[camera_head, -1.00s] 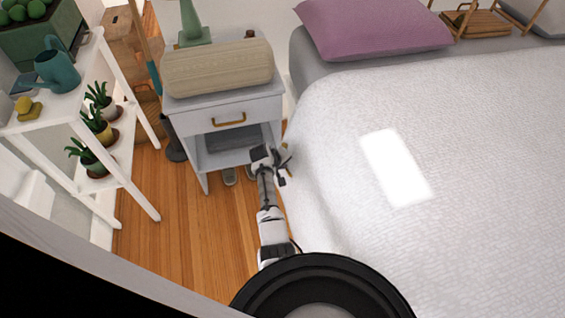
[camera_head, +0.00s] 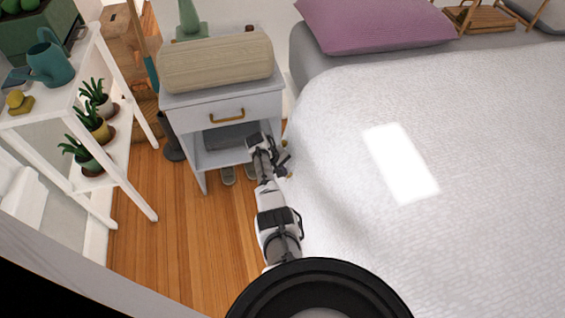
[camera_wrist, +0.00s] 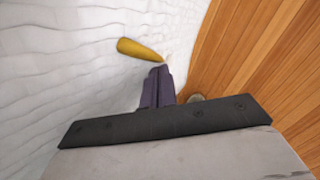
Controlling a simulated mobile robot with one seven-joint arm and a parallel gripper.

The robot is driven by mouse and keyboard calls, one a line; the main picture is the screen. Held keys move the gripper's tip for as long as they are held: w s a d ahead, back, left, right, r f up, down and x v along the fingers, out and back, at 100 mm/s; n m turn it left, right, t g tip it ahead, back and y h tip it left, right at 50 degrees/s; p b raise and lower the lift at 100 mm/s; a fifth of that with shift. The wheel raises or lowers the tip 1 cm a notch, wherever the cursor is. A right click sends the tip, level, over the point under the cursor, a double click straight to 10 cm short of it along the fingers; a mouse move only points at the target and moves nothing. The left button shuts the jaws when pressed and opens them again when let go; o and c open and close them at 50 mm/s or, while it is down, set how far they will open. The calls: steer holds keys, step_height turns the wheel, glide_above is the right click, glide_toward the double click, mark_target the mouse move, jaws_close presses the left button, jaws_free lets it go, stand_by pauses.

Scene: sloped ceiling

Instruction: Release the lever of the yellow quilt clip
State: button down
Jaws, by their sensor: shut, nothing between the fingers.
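The yellow quilt clip (camera_wrist: 140,49) shows in the wrist view as a tapered yellow piece against the white quilt (camera_wrist: 70,60), its narrow end pointing toward my fingertips. My gripper (camera_wrist: 162,70) is shut and empty, its tips just below and close to that narrow end. I cannot tell whether they touch it. In the head view my gripper (camera_head: 284,160) is at the quilt's hanging side, beside the nightstand.
A white plant shelf (camera_head: 126,110) is at the left. Wooden floor (camera_head: 195,230) is clear between shelf and bed.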

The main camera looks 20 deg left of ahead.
steer(key=shift+r, duration=0.1)
steer(key=shift+r+p, duration=0.75)
